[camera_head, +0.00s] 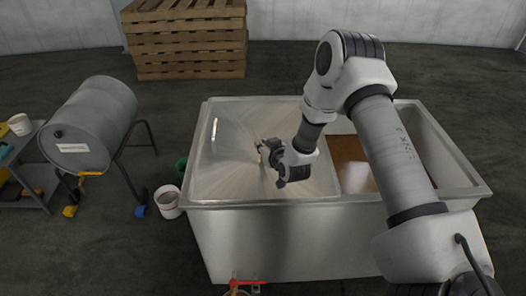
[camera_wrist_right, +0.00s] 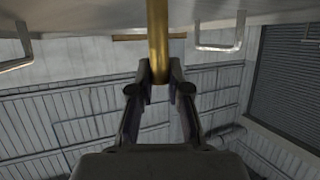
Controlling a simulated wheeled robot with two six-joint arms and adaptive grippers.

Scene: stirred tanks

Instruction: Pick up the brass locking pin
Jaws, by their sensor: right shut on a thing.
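The brass locking pin (camera_wrist_right: 158,38) is a round golden rod with a crossbar in the right wrist view. It runs from the top edge down between the fingers of my right gripper (camera_wrist_right: 160,84), which is shut on it. In the head view my right gripper (camera_head: 263,152) is over the steel cover on the left part of the tank (camera_head: 226,160). The pin shows there only as a tiny brownish piece by the fingers. I cannot tell whether its far end touches the cover. My left gripper is not in view.
The tank's right part is open with brown contents (camera_head: 352,168). A metal handle (camera_head: 214,129) stands on the cover. A grey drum (camera_head: 95,120) on a stand and a white bucket (camera_head: 168,200) are left of the tank. Stacked wooden pallets (camera_head: 186,40) stand behind. A red valve handle (camera_head: 240,282) is in front.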

